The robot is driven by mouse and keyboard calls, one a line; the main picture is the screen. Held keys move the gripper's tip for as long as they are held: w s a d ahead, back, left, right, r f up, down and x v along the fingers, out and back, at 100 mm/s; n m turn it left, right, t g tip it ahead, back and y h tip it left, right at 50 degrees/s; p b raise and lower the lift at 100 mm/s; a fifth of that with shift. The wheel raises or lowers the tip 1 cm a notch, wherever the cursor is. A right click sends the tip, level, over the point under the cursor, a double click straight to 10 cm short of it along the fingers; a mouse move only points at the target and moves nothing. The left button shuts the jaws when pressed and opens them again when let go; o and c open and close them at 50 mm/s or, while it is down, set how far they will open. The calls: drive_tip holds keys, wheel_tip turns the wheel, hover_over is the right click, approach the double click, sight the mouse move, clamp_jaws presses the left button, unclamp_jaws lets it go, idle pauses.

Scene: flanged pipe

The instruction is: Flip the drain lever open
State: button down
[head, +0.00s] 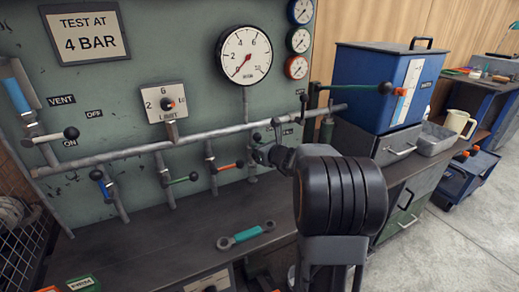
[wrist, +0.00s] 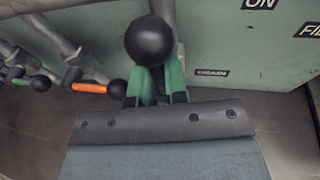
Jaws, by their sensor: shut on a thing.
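A lever with a black ball knob (wrist: 150,40) stands in front of the panel, close to a small label (wrist: 213,72) that seems to read DRAIN. I take it as the drain lever. My gripper (wrist: 160,72) has its two green fingertips shut on this lever, just below the knob. In the head view, my gripper (head: 264,153) is at the lower pipework right of the middle, and a black knob (head: 257,137) shows beside it. My arm hides part of the valve there, and the lever's shaft is mostly covered by the fingers.
An orange-handled lever (head: 228,166) and a green-handled lever (head: 182,180) sit to the left along the grey pipe (head: 120,155). A pressure gauge (head: 244,55) is above. A teal-handled wrench (head: 246,235) lies on the dark bench. A blue cabinet (head: 378,85) stands at right.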

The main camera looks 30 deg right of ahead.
drive_tip(key=c, duration=1.1)
unclamp_jaws()
drive_tip(key=shift+c, duration=0.2)
drive_tip(key=p+v, duration=0.2)
drive_tip(key=v, duration=1.1)
drive_tip(key=shift+s+p, duration=0.35)
drive_tip(key=shift+s, duration=0.05)
